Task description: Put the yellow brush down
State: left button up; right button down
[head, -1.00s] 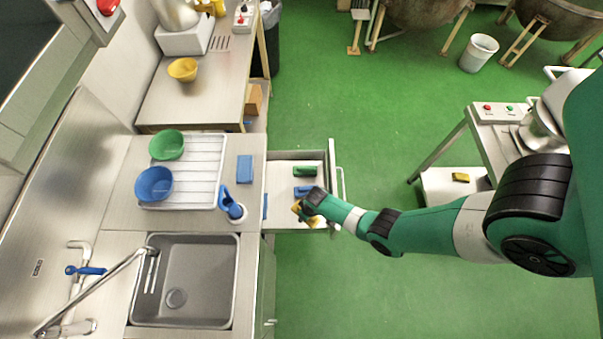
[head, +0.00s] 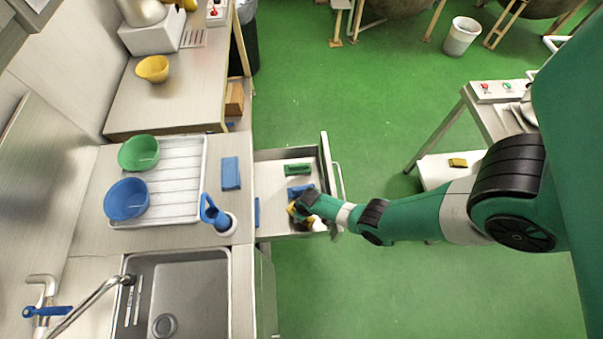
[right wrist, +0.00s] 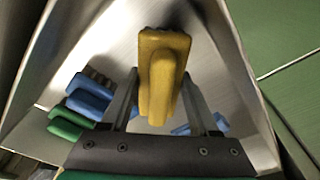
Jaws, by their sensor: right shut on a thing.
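The yellow brush (right wrist: 160,75) is between the fingers of my right gripper (right wrist: 160,105), which is shut on it. In the head view the yellow brush (head: 292,210) shows only in part beside the right gripper (head: 302,206), at the near end of the open drawer (head: 282,155). I cannot tell whether the brush touches the drawer floor. A green brush (head: 298,170) and a blue brush (head: 299,190) lie in the drawer. They also show left of the fingers in the right wrist view, green (right wrist: 68,124) and blue (right wrist: 90,97). My left gripper is not in view.
A blue block (head: 231,173) and a blue-handled brush in a white holder (head: 216,212) stand near the drawer. The drawer walls are close around the gripper.

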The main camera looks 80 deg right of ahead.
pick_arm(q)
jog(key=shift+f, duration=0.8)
pick_arm(e)
notch_tip(320, 180, down, 2)
jog(key=shift+f, duration=0.1)
pick_arm(q)
jog(key=shift+b, duration=0.3)
pick_arm(e)
jog(key=shift+f, duration=0.25)
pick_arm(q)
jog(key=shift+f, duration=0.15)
pick_arm(e)
jog(key=shift+c, duration=0.7)
grip_release()
jog(key=shift+r, duration=0.15)
jog(key=r+p, duration=0.3)
jog(key=r, duration=0.1)
jog(key=s+r+p, duration=0.1)
jog(key=r+p, duration=0.6)
jog(key=r, duration=0.1)
jog(key=shift+s+a+r, duration=0.15)
jog(key=shift+s+a, duration=0.2)
jog(key=shift+a, duration=0.05)
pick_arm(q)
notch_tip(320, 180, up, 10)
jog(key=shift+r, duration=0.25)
